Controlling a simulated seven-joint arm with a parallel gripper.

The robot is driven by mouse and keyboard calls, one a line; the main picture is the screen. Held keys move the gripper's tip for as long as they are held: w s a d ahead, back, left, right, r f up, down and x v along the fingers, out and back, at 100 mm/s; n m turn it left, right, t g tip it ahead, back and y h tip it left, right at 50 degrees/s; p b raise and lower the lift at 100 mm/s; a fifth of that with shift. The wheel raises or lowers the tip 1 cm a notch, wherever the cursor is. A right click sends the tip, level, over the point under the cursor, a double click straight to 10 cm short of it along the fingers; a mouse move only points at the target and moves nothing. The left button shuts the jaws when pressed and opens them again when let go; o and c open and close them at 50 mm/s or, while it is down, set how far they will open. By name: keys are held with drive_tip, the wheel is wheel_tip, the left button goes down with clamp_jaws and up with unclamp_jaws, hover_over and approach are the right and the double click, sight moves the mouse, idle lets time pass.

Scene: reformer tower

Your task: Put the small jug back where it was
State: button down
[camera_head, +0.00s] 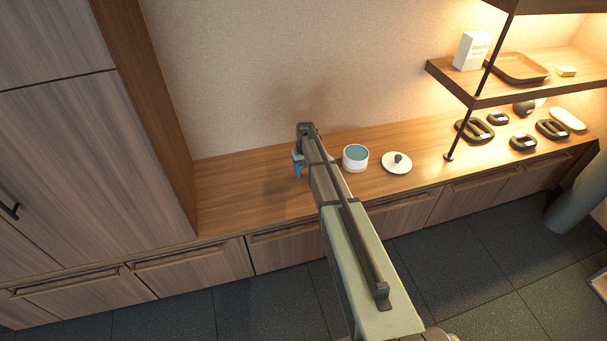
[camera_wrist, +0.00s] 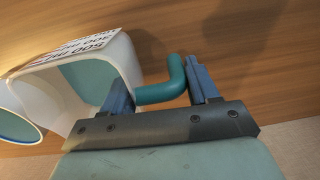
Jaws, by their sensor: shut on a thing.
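The small jug (camera_wrist: 122,62) is white outside and teal inside, with black printed markings on its side and a teal handle (camera_wrist: 174,80). In the wrist view my gripper (camera_wrist: 158,78) is shut on this handle, with one blue finger on each side of it. In the head view my gripper (camera_head: 299,164) is low over the wooden counter, and my arm hides most or all of the jug. I cannot tell whether the jug touches the counter.
A round white pot (camera_head: 355,162) with a teal inside stands just right of my gripper. Its rim (camera_wrist: 18,125) shows beside the jug. A white lid (camera_head: 397,166) with a dark knob lies farther right. Dark weights (camera_head: 474,130) sit under the shelf (camera_head: 530,88). The counter's left (camera_head: 240,185) is clear.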

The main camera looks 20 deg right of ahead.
drive_tip(key=shift+f, duration=1.45)
drive_tip(key=shift+f, duration=0.15)
drive_tip(key=shift+c, duration=1.4)
unclamp_jaws()
drive_tip(key=r, duration=1.2)
drive_tip(key=shift+d+r, duration=0.15)
drive_tip(key=shift+d, duration=0.15)
